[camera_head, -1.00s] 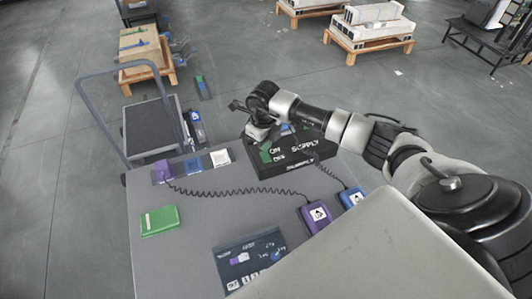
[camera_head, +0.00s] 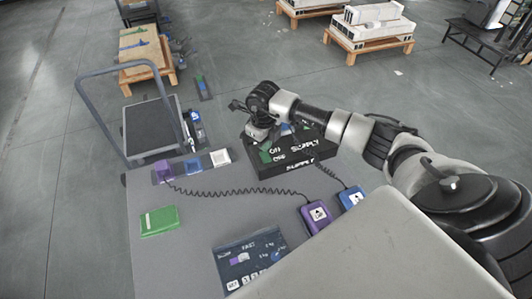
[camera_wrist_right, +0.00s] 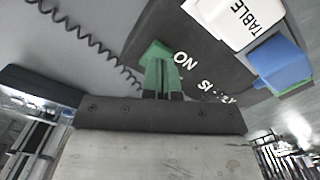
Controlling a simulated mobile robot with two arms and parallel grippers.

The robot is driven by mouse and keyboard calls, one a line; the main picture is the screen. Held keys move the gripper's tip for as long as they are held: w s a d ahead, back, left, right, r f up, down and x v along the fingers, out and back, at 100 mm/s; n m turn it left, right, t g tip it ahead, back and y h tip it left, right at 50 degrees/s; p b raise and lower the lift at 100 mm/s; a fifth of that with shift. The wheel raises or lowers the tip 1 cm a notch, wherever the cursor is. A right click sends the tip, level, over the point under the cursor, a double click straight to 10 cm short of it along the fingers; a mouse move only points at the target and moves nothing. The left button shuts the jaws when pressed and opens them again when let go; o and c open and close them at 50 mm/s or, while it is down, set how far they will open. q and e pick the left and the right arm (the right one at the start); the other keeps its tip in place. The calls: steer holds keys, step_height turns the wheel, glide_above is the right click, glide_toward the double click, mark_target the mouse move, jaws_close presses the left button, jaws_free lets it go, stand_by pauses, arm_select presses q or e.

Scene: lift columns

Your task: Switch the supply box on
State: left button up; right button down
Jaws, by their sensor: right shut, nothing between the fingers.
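The black supply box (camera_head: 300,168) stands at the far edge of the grey table, with white "ON", "OFF" and "SUPPLY" lettering. A green part (camera_head: 265,156) shows at its left end. In the right wrist view this green part (camera_wrist_right: 154,50) lies beside the "ON" lettering on the dark box (camera_wrist_right: 190,42). My right gripper (camera_head: 258,140) is over the left end of the box. Its shut fingers (camera_wrist_right: 162,92) are right at the green part, with nothing held; I cannot tell whether they touch it. My left gripper is not in view.
A purple plug (camera_head: 163,170) with a coiled cable leads to a purple unit (camera_head: 314,216). A blue unit (camera_head: 350,198) stands beside it. A green case (camera_head: 159,221) and a dark display panel (camera_head: 248,260) lie on the table (camera_head: 200,225). A cart (camera_head: 150,128) stands beyond.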

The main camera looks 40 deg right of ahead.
mark_target(264, 153)
steer(key=shift+s+f+b, duration=0.1)
steer(key=shift+f+b, duration=1.1)
steer(key=shift+f, duration=0.25)
stand_by(0.5)
steer(key=shift+r, duration=0.15)
steer(key=shift+r+p, duration=0.6)
steer(key=shift+p, duration=0.05)
steer(key=shift+r+p, duration=1.8)
steer(key=shift+r, duration=1.05)
